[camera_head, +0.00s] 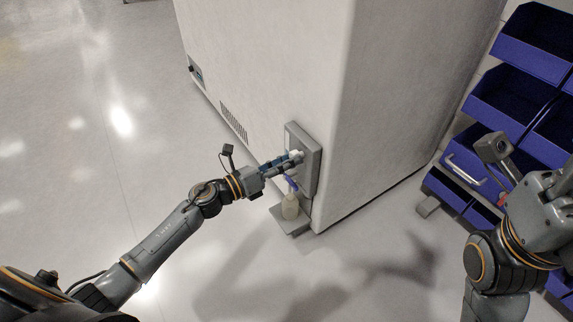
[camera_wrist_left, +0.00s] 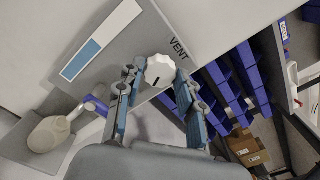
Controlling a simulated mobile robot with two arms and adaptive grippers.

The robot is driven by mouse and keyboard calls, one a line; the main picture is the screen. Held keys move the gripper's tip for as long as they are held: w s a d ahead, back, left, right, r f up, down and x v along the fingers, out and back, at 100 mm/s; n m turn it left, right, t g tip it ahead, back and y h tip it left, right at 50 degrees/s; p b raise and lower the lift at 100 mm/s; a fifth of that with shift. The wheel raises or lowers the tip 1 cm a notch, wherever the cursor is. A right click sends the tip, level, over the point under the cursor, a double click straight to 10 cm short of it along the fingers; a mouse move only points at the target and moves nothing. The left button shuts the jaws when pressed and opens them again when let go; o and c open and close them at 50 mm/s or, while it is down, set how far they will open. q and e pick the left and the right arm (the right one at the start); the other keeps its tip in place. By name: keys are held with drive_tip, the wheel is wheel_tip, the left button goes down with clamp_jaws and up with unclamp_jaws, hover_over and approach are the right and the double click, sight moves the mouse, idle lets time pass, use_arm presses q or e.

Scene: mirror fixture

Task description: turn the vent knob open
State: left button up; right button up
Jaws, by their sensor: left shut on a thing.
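The vent knob is white and scalloped with a dark pointer mark; in the left wrist view the knob (camera_wrist_left: 161,69) sits on a grey panel (camera_wrist_left: 120,62) beside the word VENT. In the head view the knob (camera_head: 297,156) is on the panel (camera_head: 312,168) on the side of a large pale cabinet (camera_head: 270,70). My left gripper (camera_head: 285,161) reaches the panel from the left. In the left wrist view my left gripper (camera_wrist_left: 158,88) has a blue-sided finger on each side of the knob and is shut on it. My right arm is at the right; its fingers are out of view.
A spray bottle (camera_head: 290,205) with a blue head stands on a small ledge (camera_head: 290,228) below the panel. A blue and white strip (camera_wrist_left: 100,40) is on the panel. Blue bins (camera_head: 510,100) stand in a rack at the right. The floor at the left is clear.

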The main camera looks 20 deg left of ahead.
use_arm(q)
drive_tip(key=shift+f+m+b, duration=0.1)
drive_tip(key=shift+m+b, duration=0.45)
drive_tip(key=shift+m, duration=0.65)
drive_tip(key=o, duration=1.2)
drive_tip(key=v, duration=1.2)
